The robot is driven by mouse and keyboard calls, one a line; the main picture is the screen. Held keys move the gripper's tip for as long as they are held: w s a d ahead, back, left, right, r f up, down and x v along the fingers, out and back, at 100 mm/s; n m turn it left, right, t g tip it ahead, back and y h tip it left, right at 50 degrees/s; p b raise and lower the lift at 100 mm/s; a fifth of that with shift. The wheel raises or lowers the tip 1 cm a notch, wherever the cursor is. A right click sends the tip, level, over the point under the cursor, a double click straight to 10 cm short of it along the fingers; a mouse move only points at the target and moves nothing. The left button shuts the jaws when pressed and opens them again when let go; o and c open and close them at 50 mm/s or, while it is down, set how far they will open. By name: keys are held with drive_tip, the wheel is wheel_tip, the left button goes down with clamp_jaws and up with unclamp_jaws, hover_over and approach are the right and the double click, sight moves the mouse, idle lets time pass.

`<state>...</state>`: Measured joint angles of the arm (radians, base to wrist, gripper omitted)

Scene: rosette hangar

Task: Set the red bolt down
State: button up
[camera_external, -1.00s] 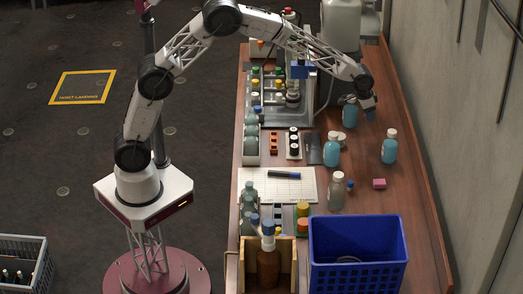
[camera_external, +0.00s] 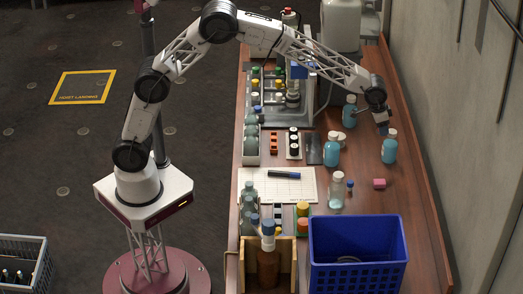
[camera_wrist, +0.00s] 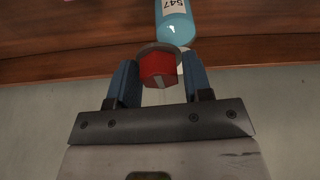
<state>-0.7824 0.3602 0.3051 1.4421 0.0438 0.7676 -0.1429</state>
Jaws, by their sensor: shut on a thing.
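The red bolt (camera_wrist: 157,70) shows in the wrist view between the two blue fingers of my gripper (camera_wrist: 160,85). A grey round rim shows at its far end. My gripper is shut on the bolt. In the external view my gripper (camera_external: 382,126) is at the right side of the wooden table, just above and left of a blue bottle (camera_external: 389,149). The bolt cannot be made out there. I cannot tell how high it is above the table.
A blue labelled bottle (camera_wrist: 175,22) is just beyond the bolt in the wrist view. Other blue bottles (camera_external: 332,151) stand to the left. A pink block (camera_external: 379,183), a clear bottle (camera_external: 336,191) and a blue crate (camera_external: 402,254) are nearer. The table's right strip (camera_external: 415,195) is clear.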

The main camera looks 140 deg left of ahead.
drive_tip(key=w+d+m, duration=0.1)
drive_tip(key=w+d, duration=1.4)
drive_tip(key=d, duration=0.2)
hover_over(384, 203)
drive_tip(key=f, duration=0.5)
drive_tip(key=shift+s+d, duration=0.25)
drive_tip(key=shift+f, duration=3.15)
drive_tip(key=shift+f, duration=0.1)
drive_tip(key=shift+f, duration=1.75)
drive_tip(key=shift+f, duration=0.15)
